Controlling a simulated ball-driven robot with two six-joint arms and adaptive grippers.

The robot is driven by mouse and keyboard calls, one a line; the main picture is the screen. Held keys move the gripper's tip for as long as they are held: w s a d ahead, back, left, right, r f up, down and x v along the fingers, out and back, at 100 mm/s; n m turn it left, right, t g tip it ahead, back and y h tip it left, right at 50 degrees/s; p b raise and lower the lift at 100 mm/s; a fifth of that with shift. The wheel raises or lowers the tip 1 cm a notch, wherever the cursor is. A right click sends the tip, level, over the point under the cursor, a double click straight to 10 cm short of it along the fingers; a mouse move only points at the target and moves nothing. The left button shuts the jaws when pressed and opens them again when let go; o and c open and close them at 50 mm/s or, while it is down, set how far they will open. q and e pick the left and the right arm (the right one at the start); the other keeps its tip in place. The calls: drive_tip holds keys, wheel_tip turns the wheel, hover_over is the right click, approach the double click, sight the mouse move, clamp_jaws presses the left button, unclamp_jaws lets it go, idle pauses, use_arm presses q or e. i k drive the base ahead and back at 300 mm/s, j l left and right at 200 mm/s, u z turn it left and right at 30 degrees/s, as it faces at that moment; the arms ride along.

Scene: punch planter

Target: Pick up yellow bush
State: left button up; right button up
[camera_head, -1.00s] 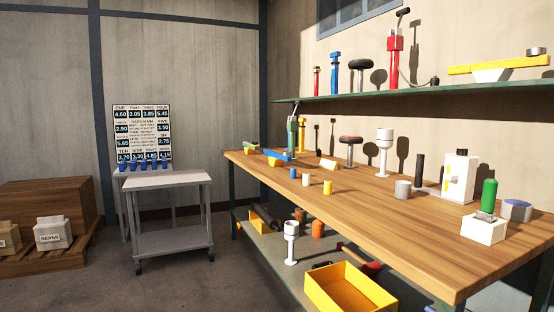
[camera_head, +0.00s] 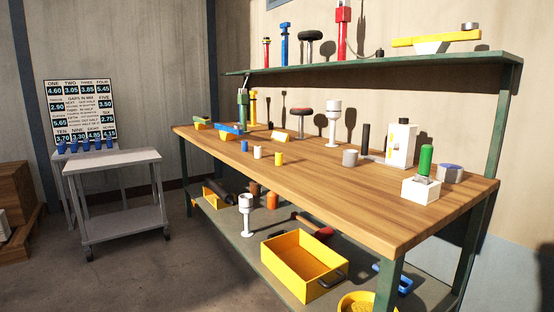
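A small yellow cylinder, which looks like the yellow bush (camera_head: 279,159), stands upright on the wooden workbench (camera_head: 330,195) near its front edge. A white cylinder (camera_head: 257,152) and a small blue cylinder (camera_head: 244,146) stand to its left in a row. A wider grey cylinder (camera_head: 350,158) stands farther right. Neither of my grippers shows in the view. Nothing touches the yellow bush.
A white block with a green handle (camera_head: 425,163) stands at the bench's right. A white machine (camera_head: 402,145) is behind it. A lower shelf (camera_head: 240,238) holds a yellow bin (camera_head: 303,268). A grey cart (camera_head: 115,190) stands left. The floor before the bench is clear.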

sight(279, 156)
drive_tip(key=i+j, duration=0.3)
drive_tip(key=i, duration=0.15)
drive_tip(key=i+j+u, duration=0.15)
drive_tip(key=i, duration=0.35)
drive_tip(key=j, duration=0.1)
